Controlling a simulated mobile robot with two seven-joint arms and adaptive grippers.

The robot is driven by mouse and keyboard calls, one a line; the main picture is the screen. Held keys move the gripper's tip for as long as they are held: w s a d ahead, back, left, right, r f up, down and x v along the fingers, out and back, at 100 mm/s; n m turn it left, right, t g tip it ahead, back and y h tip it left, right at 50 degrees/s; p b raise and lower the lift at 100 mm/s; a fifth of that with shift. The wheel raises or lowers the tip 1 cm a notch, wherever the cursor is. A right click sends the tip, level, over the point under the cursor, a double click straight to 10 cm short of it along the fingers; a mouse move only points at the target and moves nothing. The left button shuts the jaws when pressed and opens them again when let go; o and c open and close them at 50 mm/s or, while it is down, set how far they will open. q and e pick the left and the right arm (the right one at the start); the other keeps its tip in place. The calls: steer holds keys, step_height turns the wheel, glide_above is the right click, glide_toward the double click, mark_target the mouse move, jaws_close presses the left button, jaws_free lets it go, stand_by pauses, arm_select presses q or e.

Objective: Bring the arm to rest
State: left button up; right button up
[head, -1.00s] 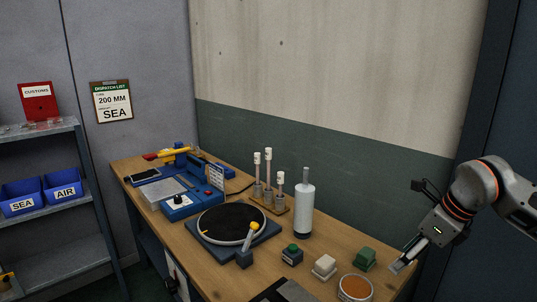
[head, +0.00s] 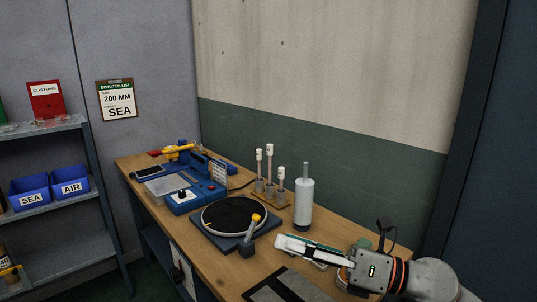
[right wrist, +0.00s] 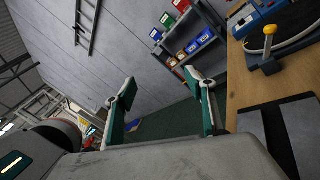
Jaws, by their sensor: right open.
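My right gripper (head: 284,242) reaches in from the right of the head view, low over the front part of the wooden bench (head: 215,271), pointing left. In the right wrist view its two fingers (right wrist: 160,82) stand wide apart with nothing between them. Its hand and fingers hide most of the small blocks and the dish at the bench's right end. My left gripper is not in view.
A round black turntable (head: 234,215) with a yellow-knobbed lever (head: 252,229) is just left of the gripper. A white bottle (head: 303,203) and a peg stand (head: 269,193) are behind. A dark mat (head: 268,292) lies in front. A blue machine (head: 197,193) stands farther back.

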steer(key=w+d+m+t+h, duration=0.4)
steer(key=d+m+t+h, duration=0.85)
steer(key=m, duration=0.85)
steer(key=s+d+f+m+g+h, duration=0.2)
steer(key=s+d+f+m+h, duration=0.1)
steer(key=d+f+m+h, duration=0.35)
steer(key=s+d+f+m+g+h, duration=0.25)
steer(key=d+f+m, duration=0.25)
steer(key=d+f, duration=0.4)
steer(key=s+d+f+m+g, duration=0.3)
steer(key=s+f+g, duration=0.5)
steer(key=s+f, duration=0.8)
steer(key=w+a+f+m+t+y, duration=0.1)
steer(key=a+f+t+y, duration=0.3)
steer(key=a+f, duration=0.9)
steer(key=a+m+y, duration=0.1)
steer(key=a+y, duration=0.1)
steer(key=shift+w+a+f+m, duration=0.2)
steer(key=shift+a+m, duration=0.1)
steer(key=shift+m, duration=0.05)
